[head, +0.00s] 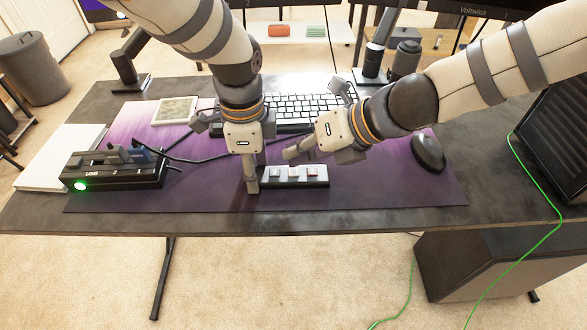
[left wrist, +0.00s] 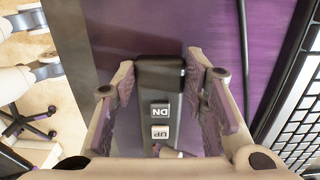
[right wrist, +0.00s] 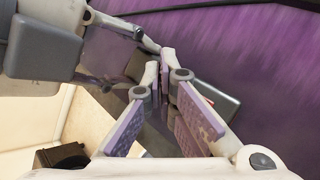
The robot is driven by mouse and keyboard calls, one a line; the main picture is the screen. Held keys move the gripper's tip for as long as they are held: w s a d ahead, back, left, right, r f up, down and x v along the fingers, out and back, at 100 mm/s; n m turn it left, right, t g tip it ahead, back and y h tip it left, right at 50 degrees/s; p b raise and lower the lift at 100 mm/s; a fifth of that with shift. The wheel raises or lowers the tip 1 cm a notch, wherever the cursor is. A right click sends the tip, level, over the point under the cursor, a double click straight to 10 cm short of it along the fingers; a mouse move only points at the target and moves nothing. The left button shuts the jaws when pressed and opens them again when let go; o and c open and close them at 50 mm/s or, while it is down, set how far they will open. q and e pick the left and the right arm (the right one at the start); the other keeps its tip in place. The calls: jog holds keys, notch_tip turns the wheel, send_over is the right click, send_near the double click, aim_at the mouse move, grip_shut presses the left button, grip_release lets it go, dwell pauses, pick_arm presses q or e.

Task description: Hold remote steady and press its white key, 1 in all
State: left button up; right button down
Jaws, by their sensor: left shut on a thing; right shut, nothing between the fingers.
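The remote (head: 320,182) lies on the purple mat, a dark bar with a row of small keys on top. My left gripper (head: 251,184) reaches down at its left end and is shut on it. In the left wrist view the fingers (left wrist: 163,78) flank the remote's black end (left wrist: 160,72). That view shows a grey key marked DN (left wrist: 160,110) and a white key marked UP (left wrist: 160,132); a further key is partly cut off. My right gripper (head: 288,153) is shut and empty, just behind and above the remote. In the right wrist view its closed fingertips (right wrist: 166,62) partly cover the remote (right wrist: 212,96).
A keyboard (head: 300,104) lies behind the arms. A mouse (head: 428,153) is to the right on the mat (head: 400,190). A black USB hub (head: 112,175) with a green light stands left, its cables running toward the left arm. The mat's front right is clear.

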aim_at(296, 169)
jog(key=shift+f, duration=0.1)
jog(key=shift+f, duration=0.3)
jog(key=shift+f, duration=0.4)
dwell(0.8)
jog(key=shift+r, duration=0.8)
jog(key=shift+r, duration=0.1)
jog(key=shift+r, duration=2.4)
